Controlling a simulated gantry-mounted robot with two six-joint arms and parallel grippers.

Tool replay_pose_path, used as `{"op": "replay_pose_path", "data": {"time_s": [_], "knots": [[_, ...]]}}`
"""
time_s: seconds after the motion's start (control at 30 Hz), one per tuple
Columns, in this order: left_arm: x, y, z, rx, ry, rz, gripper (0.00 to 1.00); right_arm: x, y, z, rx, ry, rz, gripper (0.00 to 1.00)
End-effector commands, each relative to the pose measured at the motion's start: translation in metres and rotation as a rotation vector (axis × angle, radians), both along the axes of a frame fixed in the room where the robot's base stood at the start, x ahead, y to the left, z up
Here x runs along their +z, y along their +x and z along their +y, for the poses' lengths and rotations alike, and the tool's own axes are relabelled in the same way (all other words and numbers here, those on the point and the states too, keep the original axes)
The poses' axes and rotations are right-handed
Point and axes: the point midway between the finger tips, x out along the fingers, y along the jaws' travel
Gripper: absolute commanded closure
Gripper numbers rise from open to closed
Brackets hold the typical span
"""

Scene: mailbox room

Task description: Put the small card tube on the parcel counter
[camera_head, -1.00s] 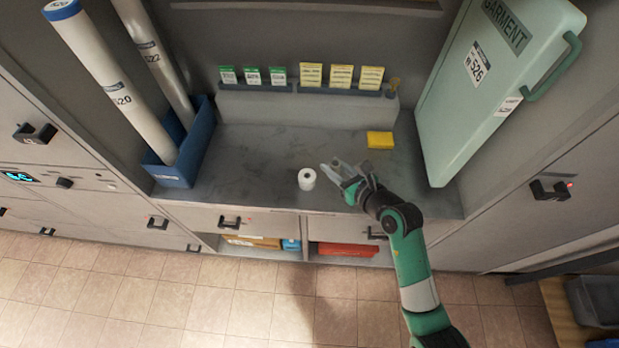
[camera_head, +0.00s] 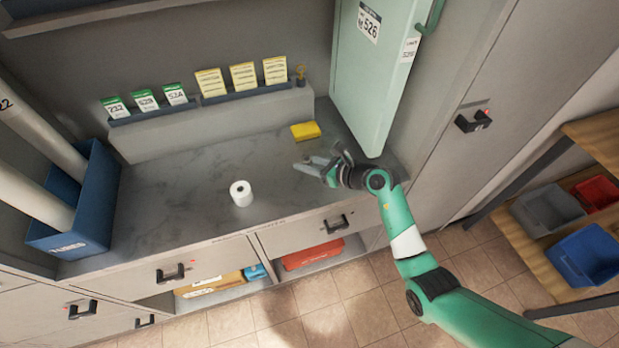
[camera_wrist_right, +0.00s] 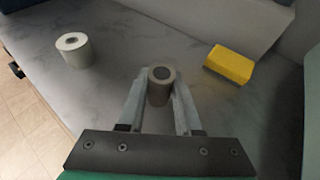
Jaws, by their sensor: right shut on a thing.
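The small card tube (camera_wrist_right: 160,88), a brownish-grey cylinder with a dark round end, stands between the fingers of my right gripper (camera_wrist_right: 159,98) in the right wrist view. The gripper is shut on it. In the head view my right gripper (camera_head: 320,166) is over the right part of the grey stone-topped parcel counter (camera_head: 185,190). The tube is hard to make out there. I cannot tell whether its bottom touches the counter. My left gripper is not in view.
A white roll (camera_head: 241,193) stands on the counter left of the gripper. A yellow block (camera_head: 305,130) lies behind it.

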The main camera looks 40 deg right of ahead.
Motion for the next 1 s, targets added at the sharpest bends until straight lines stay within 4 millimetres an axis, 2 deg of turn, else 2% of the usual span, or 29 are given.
{"op": "replay_pose_path", "data": {"time_s": [0.03, 0.23, 0.4, 0.47, 0.83, 0.87, 1.0], "knots": [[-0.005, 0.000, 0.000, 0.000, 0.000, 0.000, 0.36, -0.005, 0.000, -0.004, -0.001, -0.001, -0.001, 1.00], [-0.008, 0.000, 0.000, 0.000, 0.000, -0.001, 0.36, -0.009, 0.000, -0.007, 0.000, 0.000, 0.000, 1.00], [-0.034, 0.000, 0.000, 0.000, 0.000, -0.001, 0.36, -0.042, -0.001, -0.013, 0.000, 0.001, 0.001, 1.00], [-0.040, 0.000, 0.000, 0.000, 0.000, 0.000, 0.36, -0.048, -0.001, -0.013, 0.000, 0.000, 0.000, 1.00], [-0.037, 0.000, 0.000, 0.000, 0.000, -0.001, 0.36, -0.048, -0.001, -0.013, -0.001, -0.001, 0.000, 1.00], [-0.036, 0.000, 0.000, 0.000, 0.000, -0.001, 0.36, -0.047, 0.000, -0.013, -0.001, -0.001, 0.000, 0.62], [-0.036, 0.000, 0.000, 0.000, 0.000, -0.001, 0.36, -0.047, -0.001, -0.013, -0.001, -0.001, 0.000, 0.37]]}}
